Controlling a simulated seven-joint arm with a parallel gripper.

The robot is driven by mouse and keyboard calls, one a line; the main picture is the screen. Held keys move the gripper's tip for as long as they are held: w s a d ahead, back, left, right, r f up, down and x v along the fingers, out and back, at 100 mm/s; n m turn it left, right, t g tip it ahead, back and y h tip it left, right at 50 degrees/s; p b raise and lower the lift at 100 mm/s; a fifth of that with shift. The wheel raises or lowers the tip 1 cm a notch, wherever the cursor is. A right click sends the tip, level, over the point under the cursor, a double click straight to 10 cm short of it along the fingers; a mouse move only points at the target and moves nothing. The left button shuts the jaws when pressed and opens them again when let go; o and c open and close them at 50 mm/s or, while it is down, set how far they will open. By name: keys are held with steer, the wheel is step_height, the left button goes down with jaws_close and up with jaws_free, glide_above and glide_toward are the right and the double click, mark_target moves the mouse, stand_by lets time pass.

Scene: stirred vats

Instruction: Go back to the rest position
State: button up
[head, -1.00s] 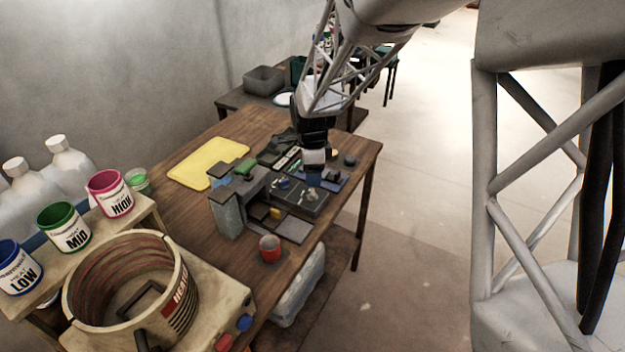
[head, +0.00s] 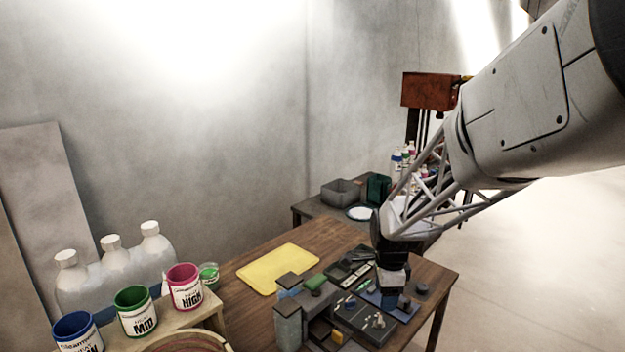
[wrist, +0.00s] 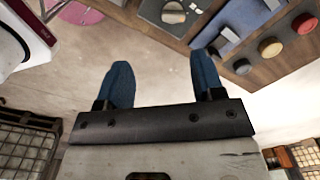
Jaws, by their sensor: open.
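My gripper (wrist: 164,82) shows in the wrist view with its two blue fingers apart and nothing between them. In the head view my gripper (head: 390,300) hangs at the end of my arm over the right part of the wooden table (head: 237,302), by a dark device with small fittings (head: 362,322). Whether it touches anything there I cannot tell. No marker of a rest position shows.
A yellow tray (head: 278,269), the LOW (head: 77,335), MID (head: 136,312) and HIGH (head: 185,288) pots and white jugs (head: 112,262) stand to the left. A grey bin (head: 341,192) stands on the table behind. Open floor (head: 520,270) lies to the right.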

steer(key=s+r+n, duration=0.4)
steer(key=s+n, duration=0.2)
steer(key=s, duration=0.3)
steer(key=s+r+n+t, duration=0.1)
steer(key=s+r+n, duration=0.4)
steer(key=s, duration=0.5)
steer(key=s+r+n+t, duration=0.1)
steer(key=s+r+n, duration=0.3)
steer(key=s+n, duration=0.3)
steer(key=shift+s+a+r, duration=0.2)
steer(key=shift+s, duration=1.05)
stand_by(0.5)
